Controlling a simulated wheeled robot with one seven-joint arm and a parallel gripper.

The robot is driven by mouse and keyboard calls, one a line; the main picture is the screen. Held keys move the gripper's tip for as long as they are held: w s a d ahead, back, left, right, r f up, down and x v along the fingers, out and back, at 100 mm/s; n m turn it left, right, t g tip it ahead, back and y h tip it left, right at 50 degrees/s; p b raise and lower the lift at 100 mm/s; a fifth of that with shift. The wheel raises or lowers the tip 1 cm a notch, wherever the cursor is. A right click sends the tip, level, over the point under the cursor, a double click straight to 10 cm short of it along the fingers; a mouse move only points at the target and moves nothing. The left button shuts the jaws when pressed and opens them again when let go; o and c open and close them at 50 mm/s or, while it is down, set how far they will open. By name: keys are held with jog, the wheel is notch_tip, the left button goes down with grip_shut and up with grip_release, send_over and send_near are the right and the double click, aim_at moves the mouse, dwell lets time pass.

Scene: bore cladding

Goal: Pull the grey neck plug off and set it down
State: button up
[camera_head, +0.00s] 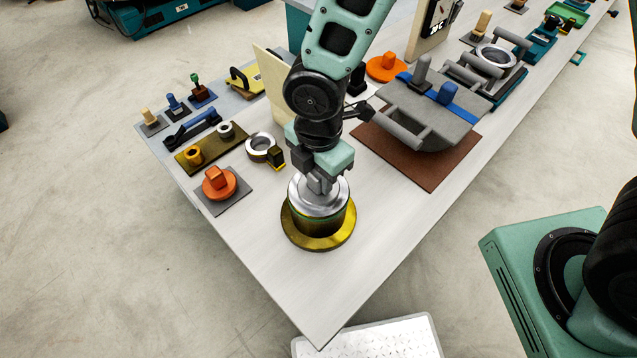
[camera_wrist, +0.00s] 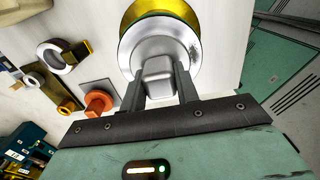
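The grey neck plug (camera_head: 312,204) is a shiny silver disc with a block-shaped grip (camera_wrist: 158,75) on top. It sits upright on a brass-coloured round body with a wide flange (camera_head: 320,243), near the front corner of the table; no clear gap shows between them. A thin green ring shows below the disc. My gripper (camera_head: 320,184) points down over the plug. In the wrist view, the two fingers of my gripper (camera_wrist: 158,88) stand on either side of the grip and look closed against it. The contact faces are hidden.
Left of the plug are an orange knob (camera_head: 219,183) on a grey pad, a metal ring (camera_head: 261,148) and a brass plate (camera_head: 190,163). A large grey cradle (camera_head: 430,115) stands on a brown mat (camera_head: 432,175) behind right. The table (camera_head: 325,290) is bare in front.

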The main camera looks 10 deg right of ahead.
grip_shut()
jog(key=shift+r, duration=0.15)
jog(key=shift+r+p, duration=0.5)
jog(key=shift+p, duration=0.05)
jog(key=shift+r+p, duration=0.35)
jog(key=shift+r+p, duration=0.65)
jog(key=shift+r, duration=0.05)
jog(key=shift+r+p, duration=1.8)
jog(key=shift+r, duration=0.2)
